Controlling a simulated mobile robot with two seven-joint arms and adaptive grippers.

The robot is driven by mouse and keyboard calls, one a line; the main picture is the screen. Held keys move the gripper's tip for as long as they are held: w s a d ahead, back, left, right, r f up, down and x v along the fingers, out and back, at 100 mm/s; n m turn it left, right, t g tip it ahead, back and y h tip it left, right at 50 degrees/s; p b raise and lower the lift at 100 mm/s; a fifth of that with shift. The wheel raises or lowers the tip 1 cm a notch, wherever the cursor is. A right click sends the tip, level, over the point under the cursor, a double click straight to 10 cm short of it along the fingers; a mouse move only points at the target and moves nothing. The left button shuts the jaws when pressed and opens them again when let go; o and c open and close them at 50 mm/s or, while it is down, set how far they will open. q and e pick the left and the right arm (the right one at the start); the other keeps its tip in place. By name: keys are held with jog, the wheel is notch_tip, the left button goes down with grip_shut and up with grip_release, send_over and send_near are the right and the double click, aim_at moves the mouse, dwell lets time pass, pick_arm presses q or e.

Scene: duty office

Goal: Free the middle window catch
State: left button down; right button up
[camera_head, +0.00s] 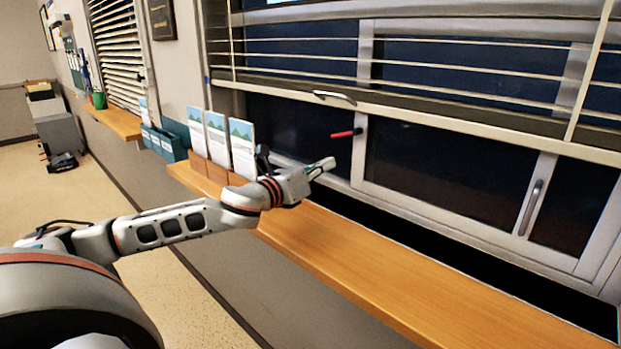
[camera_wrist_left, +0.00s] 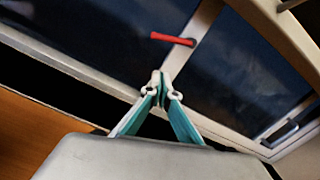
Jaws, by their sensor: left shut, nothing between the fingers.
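The middle window catch is a red handle (camera_head: 346,133) on the upright frame between two dark panes. It sticks out level to the left from its dark pivot. In the left wrist view the red catch (camera_wrist_left: 172,39) lies above and just beyond the fingertips, with a gap between. My left gripper (camera_head: 331,163) is shut and empty, below and slightly left of the catch, over the sill. Its fingertips meet in the left wrist view (camera_wrist_left: 160,80). My right gripper is not in view.
A wooden sill (camera_head: 400,285) runs below the windows, bare toward the right. Leaflet holders (camera_head: 243,150) stand on it left of my gripper. A raised blind (camera_head: 440,120) with a metal handle (camera_head: 334,97) hangs above the catch. A grey handle (camera_head: 530,207) is on the right frame.

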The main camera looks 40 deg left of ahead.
pick_arm(q)
jog(key=shift+s, duration=2.95)
jog(key=shift+s+f, duration=0.1)
jog(key=shift+f, duration=0.05)
